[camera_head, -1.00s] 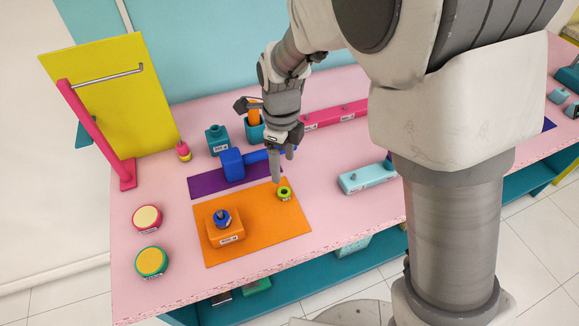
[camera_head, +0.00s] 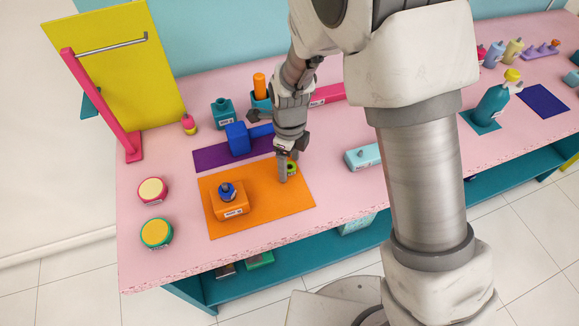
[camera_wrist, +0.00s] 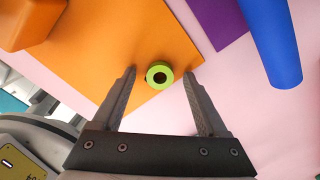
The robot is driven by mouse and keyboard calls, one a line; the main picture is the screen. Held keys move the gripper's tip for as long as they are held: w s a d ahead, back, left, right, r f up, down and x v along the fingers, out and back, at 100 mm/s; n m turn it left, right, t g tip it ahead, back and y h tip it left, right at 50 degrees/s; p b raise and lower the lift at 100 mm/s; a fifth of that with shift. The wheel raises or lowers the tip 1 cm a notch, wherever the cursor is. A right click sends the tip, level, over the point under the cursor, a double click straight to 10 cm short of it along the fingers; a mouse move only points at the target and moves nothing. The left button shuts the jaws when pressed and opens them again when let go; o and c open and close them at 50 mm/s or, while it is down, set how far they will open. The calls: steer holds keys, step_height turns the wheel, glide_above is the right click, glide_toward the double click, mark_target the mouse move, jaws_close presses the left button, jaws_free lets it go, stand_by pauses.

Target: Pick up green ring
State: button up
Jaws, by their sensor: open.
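The green ring (camera_head: 292,168) lies near the right edge of the orange mat (camera_head: 270,220), partly hidden behind my finger in the head view. In the wrist view the green ring (camera_wrist: 159,75) shows its dark centre hole and sits between my two fingers, nearer their tips, with a gap on both sides. My gripper (camera_head: 289,176) points down over the ring's spot. In the wrist view my gripper (camera_wrist: 160,75) is open and empty, its fingers on either side of the ring. I cannot tell its exact height above the mat.
An orange block with a blue ring (camera_head: 228,190) on its peg stands left on the mat. A blue mallet (camera_head: 238,138) lies on a purple mat behind. A light-blue block (camera_head: 362,157) stands to the right. The pink tabletop between is clear.

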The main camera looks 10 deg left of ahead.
mark_target(294, 168)
jaws_close()
stand_by(0.3)
steer(key=shift+r, duration=0.5)
steer(key=r, duration=0.2)
steer(key=d+r, duration=0.1)
steer(key=r, duration=0.1)
steer(key=shift+s, duration=0.15)
steer(key=s+d+r, duration=0.3)
steer(key=d+r, duration=0.3)
steer(key=d, duration=0.4)
steer(key=shift+s, duration=0.3)
steer(key=c, duration=0.8)
jaws_free()
jaws_close()
